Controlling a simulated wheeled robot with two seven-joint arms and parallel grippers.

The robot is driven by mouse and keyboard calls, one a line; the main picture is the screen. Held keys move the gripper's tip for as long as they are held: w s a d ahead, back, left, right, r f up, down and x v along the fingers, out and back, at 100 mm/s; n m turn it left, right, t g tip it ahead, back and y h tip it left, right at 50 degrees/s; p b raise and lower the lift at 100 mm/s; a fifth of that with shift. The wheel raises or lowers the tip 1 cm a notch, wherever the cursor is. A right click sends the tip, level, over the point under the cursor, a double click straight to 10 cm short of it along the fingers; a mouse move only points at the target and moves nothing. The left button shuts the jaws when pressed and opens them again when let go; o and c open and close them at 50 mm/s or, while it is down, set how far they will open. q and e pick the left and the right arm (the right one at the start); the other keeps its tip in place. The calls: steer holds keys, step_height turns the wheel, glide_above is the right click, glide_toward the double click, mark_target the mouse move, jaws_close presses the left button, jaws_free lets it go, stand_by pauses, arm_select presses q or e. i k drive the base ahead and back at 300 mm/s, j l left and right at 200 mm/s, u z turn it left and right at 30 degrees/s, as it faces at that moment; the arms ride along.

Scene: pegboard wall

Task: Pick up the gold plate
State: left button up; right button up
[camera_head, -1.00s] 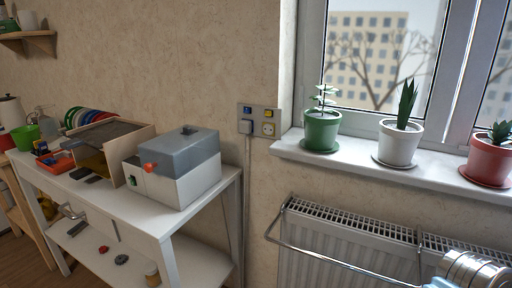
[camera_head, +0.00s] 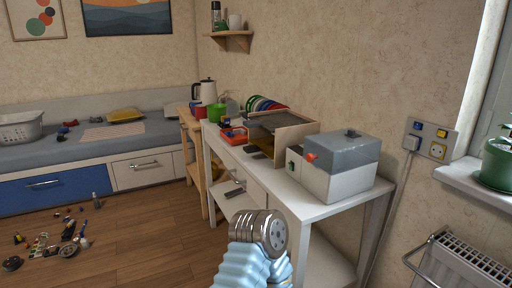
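A gold flat surface (camera_head: 264,139) shows inside an open-fronted box (camera_head: 292,142) with light wooden sides and a dark grey top, on the white table. Only part of the gold surface is visible, and I cannot tell whether it is a loose plate. A rack of coloured round rims (camera_head: 264,103) stands behind the box; no clearly gold one can be told there. One of my arm links, silver with a light blue sleeve, rises at the bottom centre, in front of the table. Neither gripper is in view.
The white table (camera_head: 312,206) also bears a grey-lidded white box (camera_head: 335,178), a red tray (camera_head: 233,136) and a green cup (camera_head: 217,112). A bench (camera_head: 147,138) lies at the back left. Small parts (camera_head: 68,230) litter the floor at left; the floor between is clear.

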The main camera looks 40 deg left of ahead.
mark_target(266, 145)
steer(key=u, duration=1.15)
